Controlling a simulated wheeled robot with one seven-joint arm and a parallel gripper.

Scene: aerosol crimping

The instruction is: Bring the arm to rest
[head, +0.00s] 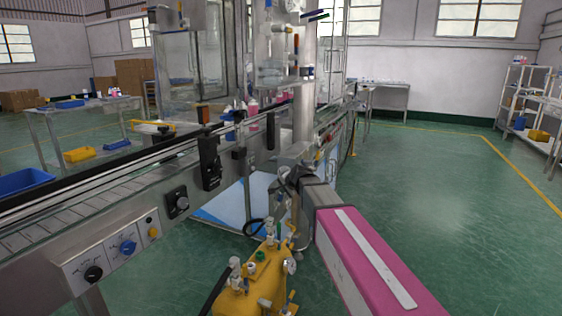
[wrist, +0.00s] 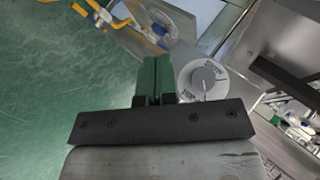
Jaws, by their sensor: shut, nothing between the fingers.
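My gripper (wrist: 154,64) shows in the wrist view with its two dark green fingers pressed together and nothing between them. A round pale dial (wrist: 204,80) with printed lettering and a grey pointer is just right of the fingers in that view. I cannot tell whether the fingers touch it. In the head view my pink arm reaches from the lower right toward the machine's front. My gripper's fingers are hard to make out there.
A conveyor (head: 120,190) runs along the machine at the left, with a knob panel (head: 112,257) in front. A yellow tank (head: 252,292) with valves stands low beside my arm. A shelf (head: 525,100) stands far right. Green floor (head: 440,200) is clear at the right.

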